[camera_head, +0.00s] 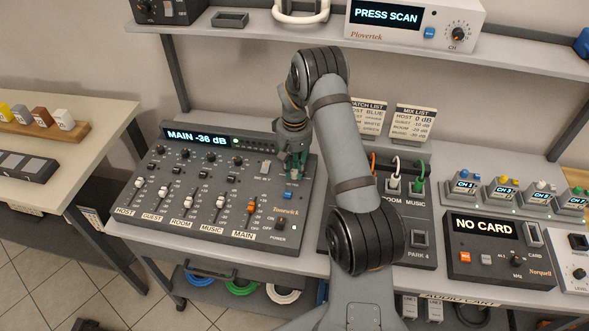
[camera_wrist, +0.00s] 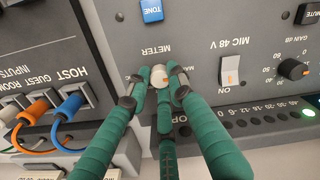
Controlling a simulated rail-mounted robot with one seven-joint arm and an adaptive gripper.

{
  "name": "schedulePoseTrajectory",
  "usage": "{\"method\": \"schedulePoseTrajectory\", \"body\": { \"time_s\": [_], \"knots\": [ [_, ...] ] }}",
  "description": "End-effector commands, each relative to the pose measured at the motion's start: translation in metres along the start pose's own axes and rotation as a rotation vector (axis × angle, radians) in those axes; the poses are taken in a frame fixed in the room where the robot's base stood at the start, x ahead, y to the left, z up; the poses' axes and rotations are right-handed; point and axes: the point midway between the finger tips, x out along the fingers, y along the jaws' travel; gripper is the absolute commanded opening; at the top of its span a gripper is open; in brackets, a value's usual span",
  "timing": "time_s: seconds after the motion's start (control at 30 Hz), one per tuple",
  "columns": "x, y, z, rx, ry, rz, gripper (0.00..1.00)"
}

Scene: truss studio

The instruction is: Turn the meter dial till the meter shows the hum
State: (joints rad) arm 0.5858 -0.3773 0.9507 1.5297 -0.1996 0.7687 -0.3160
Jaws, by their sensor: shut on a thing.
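The meter dial (camera_wrist: 158,73) is a small knob with a pale top under the upside-down METER label in the wrist view. My gripper (camera_wrist: 157,83) has green fingers closed around this dial. The mixer's display (camera_head: 197,136) reads "MAIN -36 dB". A row of level lights (camera_wrist: 263,114) runs beside the dial in the wrist view, with one green light lit at its right end.
A blue TONE button (camera_wrist: 151,10) and a white MIC 48 V switch (camera_wrist: 230,70) sit near the dial. The patch panel (camera_wrist: 35,75) with orange and blue plugs stands close beside the mixer. A shelf (camera_head: 300,37) spans above the bench.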

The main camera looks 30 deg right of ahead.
Motion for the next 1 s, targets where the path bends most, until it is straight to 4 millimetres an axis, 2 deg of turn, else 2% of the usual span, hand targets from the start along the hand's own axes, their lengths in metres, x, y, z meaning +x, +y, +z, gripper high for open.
{"method": "schedulePoseTrajectory", "body": {
  "time_s": [0.27,0.7,1.0],
  "knots": [
    [0.0036,-0.0005,-0.0008,0.124,0.002,0.000,0.00],
    [0.0040,-0.0001,-0.0006,0.490,0.002,0.000,0.00],
    [0.0020,-0.0002,-0.0006,0.677,0.002,0.000,0.00]
  ]
}}
